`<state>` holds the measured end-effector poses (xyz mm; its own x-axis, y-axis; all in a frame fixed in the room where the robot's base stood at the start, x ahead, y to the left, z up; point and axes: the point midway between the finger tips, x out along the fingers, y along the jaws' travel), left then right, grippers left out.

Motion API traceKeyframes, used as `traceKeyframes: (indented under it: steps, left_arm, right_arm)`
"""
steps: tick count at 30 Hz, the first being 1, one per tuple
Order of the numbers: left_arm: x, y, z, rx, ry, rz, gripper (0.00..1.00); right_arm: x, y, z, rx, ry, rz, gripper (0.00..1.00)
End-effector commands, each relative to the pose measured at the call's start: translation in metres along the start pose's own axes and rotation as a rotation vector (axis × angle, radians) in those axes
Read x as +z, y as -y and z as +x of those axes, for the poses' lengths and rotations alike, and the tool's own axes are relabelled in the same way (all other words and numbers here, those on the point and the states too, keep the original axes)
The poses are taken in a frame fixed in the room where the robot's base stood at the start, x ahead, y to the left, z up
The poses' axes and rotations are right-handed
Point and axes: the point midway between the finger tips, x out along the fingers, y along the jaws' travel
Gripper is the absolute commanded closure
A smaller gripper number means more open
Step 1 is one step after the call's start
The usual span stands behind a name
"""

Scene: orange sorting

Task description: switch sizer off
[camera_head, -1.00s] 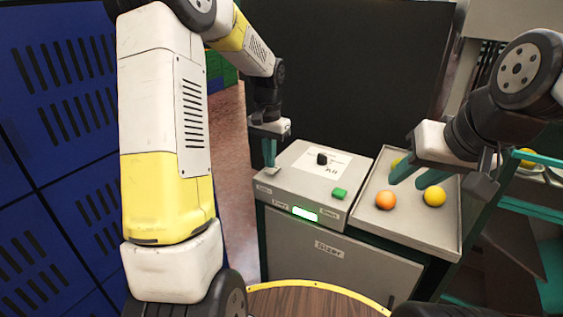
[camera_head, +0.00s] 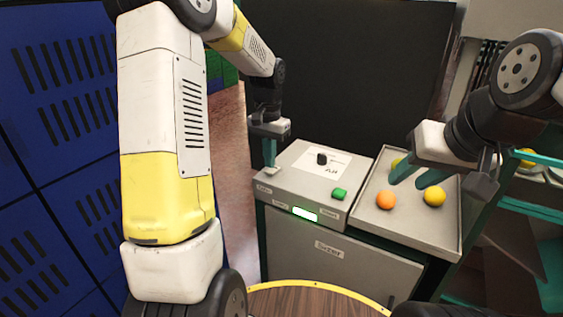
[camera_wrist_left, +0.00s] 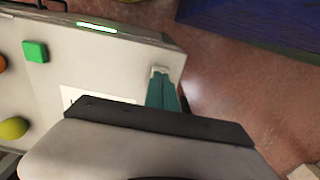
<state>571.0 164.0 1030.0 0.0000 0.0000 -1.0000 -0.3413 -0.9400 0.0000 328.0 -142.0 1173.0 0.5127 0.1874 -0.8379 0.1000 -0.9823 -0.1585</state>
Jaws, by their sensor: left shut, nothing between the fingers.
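The sizer (camera_head: 300,200) is a light grey box on a cabinet, with a black knob (camera_head: 322,158), a green button (camera_head: 339,193) and a lit green-white display (camera_head: 304,214). My left gripper (camera_head: 270,166) is shut, its teal fingers pointing down at a small pale switch on the sizer's left edge. In the left wrist view the fingertips (camera_wrist_left: 160,76) meet or cover the pale switch (camera_wrist_left: 158,71); contact is hard to judge. The green button (camera_wrist_left: 36,51) and lit display (camera_wrist_left: 97,28) also show there. My right gripper (camera_head: 405,176) is open above the tray.
A grey tray (camera_head: 449,246) right of the sizer holds an orange fruit (camera_head: 386,200) and yellow fruits (camera_head: 434,196). A dark panel (camera_head: 350,70) stands behind. Blue crates (camera_head: 60,150) stand at the left. A round wooden top (camera_head: 310,302) is in front.

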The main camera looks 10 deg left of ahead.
Motion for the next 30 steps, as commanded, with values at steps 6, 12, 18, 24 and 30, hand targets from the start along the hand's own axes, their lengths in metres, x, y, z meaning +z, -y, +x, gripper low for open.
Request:
traceKeyframes:
  steps: [6, 12, 18, 24, 30]
  left_arm:
    - [0.0000, 0.0000, 0.0000, 0.000, 0.000, 0.000, 1.00]
    - [0.0000, 0.0000, 0.0004, 0.000, 0.000, 0.000, 1.00]
    - [0.0000, 0.0000, 0.0034, 0.000, 0.000, 0.000, 1.00]
    - [0.0001, 0.0000, 0.0065, 0.000, 0.001, 0.000, 1.00]
    - [0.0002, 0.0000, 0.0096, 0.000, 0.001, 0.000, 1.00]
  right_arm:
    - [0.0000, 0.0000, 0.0000, 0.000, 0.000, 0.000, 0.64]
    - [0.0000, 0.0000, 0.0000, 0.000, 0.000, 0.000, 0.64]
    - [0.0000, 0.0000, 0.0000, 0.000, 0.000, 0.000, 0.64]
    - [0.0000, 0.0000, 0.0000, 0.000, 0.000, 0.000, 0.64]
    - [0.0000, 0.0000, 0.0000, 0.000, 0.000, 0.000, 0.64]
